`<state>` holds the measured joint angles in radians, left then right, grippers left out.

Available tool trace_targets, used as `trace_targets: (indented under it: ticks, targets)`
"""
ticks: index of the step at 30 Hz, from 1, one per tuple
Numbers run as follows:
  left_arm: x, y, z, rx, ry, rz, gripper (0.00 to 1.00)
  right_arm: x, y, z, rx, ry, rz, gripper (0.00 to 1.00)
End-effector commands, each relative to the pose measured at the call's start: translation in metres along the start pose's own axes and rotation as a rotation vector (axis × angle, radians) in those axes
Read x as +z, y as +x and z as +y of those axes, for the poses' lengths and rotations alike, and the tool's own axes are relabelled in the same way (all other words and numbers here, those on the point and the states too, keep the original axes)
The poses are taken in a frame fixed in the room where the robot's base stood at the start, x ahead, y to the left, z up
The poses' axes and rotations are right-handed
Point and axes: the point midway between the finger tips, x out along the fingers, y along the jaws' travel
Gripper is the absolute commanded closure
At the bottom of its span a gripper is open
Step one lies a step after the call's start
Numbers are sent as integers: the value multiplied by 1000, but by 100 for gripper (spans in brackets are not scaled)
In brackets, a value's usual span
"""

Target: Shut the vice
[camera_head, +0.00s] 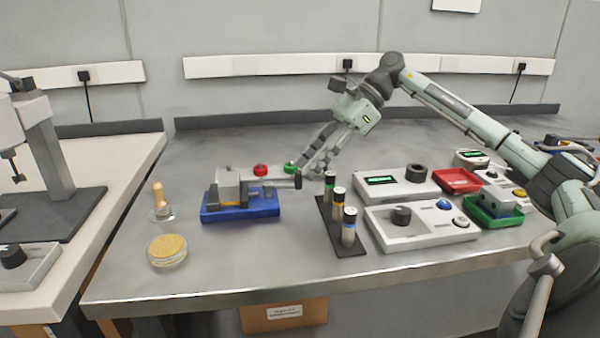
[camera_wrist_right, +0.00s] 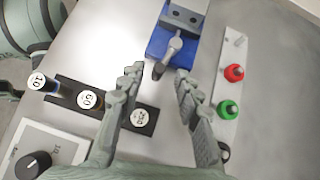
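The vice (camera_head: 240,208) has a blue base and grey metal jaws and stands on the bench at the middle left. Its screw and handle (camera_head: 284,182) point right, towards my right gripper. In the right wrist view the handle (camera_wrist_right: 174,46) lies just beyond the fingertips, with its dark end near the gap between them. I cannot tell how wide the jaws stand apart. My right gripper (camera_head: 308,168) is above the bench at the handle's right end; in the right wrist view (camera_wrist_right: 158,72) its fingers are apart with nothing clearly between them. My left gripper is not in view.
A dark rack (camera_head: 326,220) with several labelled cylinders stands right of the vice. Behind the vice are a red knob (camera_head: 260,170) and a green knob (camera_head: 291,167). Control boxes (camera_head: 425,240) and red and green trays stand further right. Bare bench lies in front of the vice.

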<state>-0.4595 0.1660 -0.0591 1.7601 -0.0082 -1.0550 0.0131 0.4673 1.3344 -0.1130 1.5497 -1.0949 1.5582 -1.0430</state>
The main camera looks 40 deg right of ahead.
Motion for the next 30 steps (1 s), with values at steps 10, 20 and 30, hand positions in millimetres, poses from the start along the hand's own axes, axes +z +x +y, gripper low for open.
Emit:
trace_targets:
  ticks: [10, 20, 30]
  targets:
    - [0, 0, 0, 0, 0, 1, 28, 1, -69, -1, -3, -2, -3, 66]
    - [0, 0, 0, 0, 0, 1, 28, 0, -83, 0, 1, -1, -1, 66]
    - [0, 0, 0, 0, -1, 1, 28, 0, -83, 0, 1, 0, -1, 66]
